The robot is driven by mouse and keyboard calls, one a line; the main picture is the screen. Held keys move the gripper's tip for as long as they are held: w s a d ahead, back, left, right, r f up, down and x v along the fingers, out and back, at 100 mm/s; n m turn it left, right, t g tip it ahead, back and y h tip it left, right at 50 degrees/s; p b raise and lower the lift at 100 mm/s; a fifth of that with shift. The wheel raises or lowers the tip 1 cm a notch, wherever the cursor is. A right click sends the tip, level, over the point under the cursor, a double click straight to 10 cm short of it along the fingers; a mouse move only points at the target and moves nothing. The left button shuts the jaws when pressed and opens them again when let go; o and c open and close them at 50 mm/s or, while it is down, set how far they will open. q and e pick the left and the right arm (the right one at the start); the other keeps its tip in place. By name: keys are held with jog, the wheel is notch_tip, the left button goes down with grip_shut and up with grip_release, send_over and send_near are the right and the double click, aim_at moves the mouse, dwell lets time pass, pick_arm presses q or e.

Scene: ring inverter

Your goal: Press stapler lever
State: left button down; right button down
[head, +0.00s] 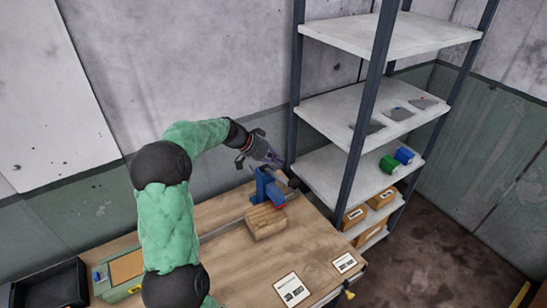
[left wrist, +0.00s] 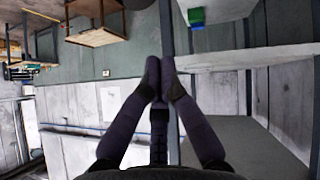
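A blue stapler-like device (head: 263,187) stands on the wooden workbench (head: 222,211), with a small red part near its base and a grey-brown piece, which may be the lever, at its upper right. A light wooden block (head: 265,222) is in front of it. My left gripper (head: 275,159) is just above and behind the device's top; I cannot tell whether it touches. In the left wrist view the two dark fingers (left wrist: 159,76) come together at the tips with nothing seen between them. The device does not show clearly in that view. My right gripper is not in view.
A metal shelf rack (head: 335,175) stands close to the right of the device. It holds green (head: 388,164) and blue (head: 404,155) items and cardboard boxes (head: 355,216). Two printed cards (head: 291,291) lie on the bench front. A black tray (head: 50,286) is at lower left.

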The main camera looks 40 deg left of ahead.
pick_arm(q)
jog(key=w+d+f, duration=0.1)
jog(key=f, duration=0.1)
jog(key=w+d+f+p, duration=0.1)
jog(key=f, duration=0.1)
jog(key=w+d+f, duration=0.1)
jog(key=f, duration=0.1)
jog(key=shift+d+f+p, duration=0.15)
jog(key=shift+f+p, duration=0.2)
jog(key=shift+p, duration=0.05)
jog(key=shift+d+f, duration=0.15)
jog(key=shift+f, duration=0.45)
